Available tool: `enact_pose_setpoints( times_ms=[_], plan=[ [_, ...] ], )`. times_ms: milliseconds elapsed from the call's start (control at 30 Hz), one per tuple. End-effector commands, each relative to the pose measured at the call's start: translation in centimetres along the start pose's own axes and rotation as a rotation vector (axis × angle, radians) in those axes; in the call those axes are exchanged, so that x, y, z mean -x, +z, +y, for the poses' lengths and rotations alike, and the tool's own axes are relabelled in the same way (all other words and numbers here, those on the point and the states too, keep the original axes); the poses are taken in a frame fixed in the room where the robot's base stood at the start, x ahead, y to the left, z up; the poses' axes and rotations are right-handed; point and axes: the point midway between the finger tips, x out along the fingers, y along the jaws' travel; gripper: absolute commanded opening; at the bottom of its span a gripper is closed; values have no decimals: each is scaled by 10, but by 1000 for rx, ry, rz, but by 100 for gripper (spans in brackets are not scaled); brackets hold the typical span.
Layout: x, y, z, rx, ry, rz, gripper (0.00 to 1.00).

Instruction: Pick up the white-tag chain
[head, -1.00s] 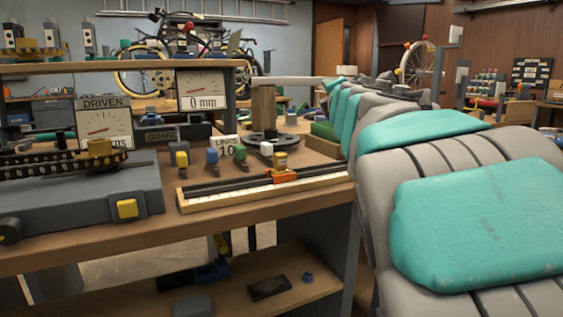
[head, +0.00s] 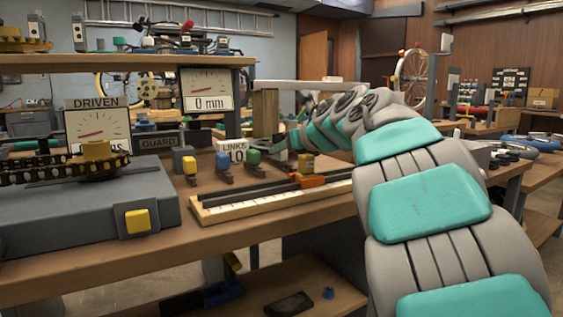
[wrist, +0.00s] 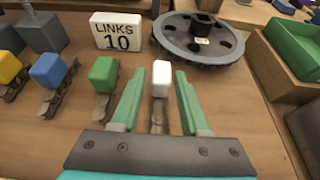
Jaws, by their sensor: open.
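The white-tag chain (wrist: 161,74) lies on the bench in the wrist view, its white block at the far end and its dark links running toward me. My gripper (wrist: 160,86) is open, with one green finger on each side of the chain; I cannot tell whether either touches it. In the head view my gripper (head: 284,146) is low over the bench behind the ruler, and the white tag is not clearly visible there. The green-tag chain (wrist: 103,74) lies just left of the left finger. The blue-tag (wrist: 48,70) and yellow-tag (wrist: 8,68) chains lie farther left.
A "LINKS 10" sign (wrist: 116,31) stands behind the tags. A dark round sprocket (wrist: 200,38) lies just beyond the white tag. A green bin (wrist: 293,50) is at the right. In the head view a ruler rail (head: 270,201) with an orange slider (head: 308,181) runs along the bench front.

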Motion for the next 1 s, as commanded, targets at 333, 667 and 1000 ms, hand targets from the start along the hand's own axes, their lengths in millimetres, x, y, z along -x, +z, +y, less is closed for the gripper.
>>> enact_pose_setpoints(
  times_ms=[333, 667, 1000],
  plan=[
    [-38, 3, -1, -1, 3, 1, 45],
    [-50, 3, -2, -2, 1, 0, 45],
    [-49, 4, -2, -2, 0, 0, 18]
  ],
)
